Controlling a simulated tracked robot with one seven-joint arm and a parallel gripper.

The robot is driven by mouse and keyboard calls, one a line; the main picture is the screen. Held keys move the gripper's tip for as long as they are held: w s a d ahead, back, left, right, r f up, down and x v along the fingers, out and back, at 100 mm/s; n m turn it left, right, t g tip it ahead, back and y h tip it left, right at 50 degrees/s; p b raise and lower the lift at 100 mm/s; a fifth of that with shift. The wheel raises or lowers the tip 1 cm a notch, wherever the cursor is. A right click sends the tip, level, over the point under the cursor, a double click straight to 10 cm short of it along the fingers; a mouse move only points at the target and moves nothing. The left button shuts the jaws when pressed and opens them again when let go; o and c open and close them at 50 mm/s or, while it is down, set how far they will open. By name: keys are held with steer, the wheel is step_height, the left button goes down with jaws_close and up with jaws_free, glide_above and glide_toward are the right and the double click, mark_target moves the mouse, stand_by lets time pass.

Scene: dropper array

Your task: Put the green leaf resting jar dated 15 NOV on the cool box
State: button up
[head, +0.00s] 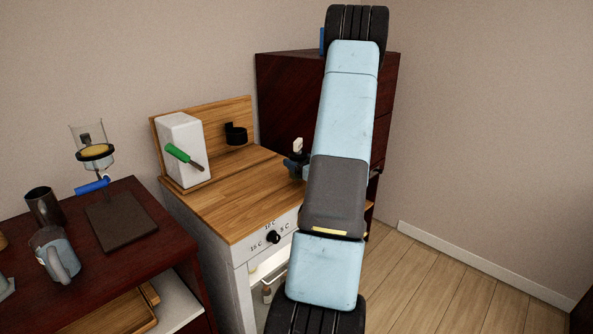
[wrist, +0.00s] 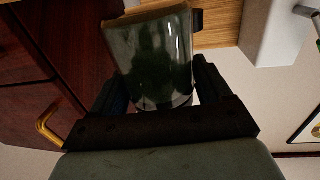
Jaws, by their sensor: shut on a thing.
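My gripper (wrist: 155,86) is shut on a glass jar (wrist: 150,55) with dark green contents and a tan end, seen in the wrist view. No date is readable on it. In the head view my gripper (head: 294,165) shows partly behind my arm, above the back right of the cool box. A small pale thing (head: 298,145) shows just above it; I cannot tell whether it is part of the jar. The cool box (head: 230,205) has a wooden top, a white body and a temperature dial (head: 273,237). Its lit front opening shows a small jar (head: 267,293) inside.
A white block with a green-handled tool (head: 183,156) stands at the top's back left. A black cup-like holder (head: 236,133) is on the wooden backboard. A dark red cabinet (head: 283,90) stands behind. A dark table (head: 150,211) at left holds mugs and a glass dropper. The top's middle is clear.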

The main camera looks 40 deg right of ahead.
steer(key=shift+f, duration=1.45)
steer(key=shift+f, duration=0.1)
steer(key=o, duration=1.2)
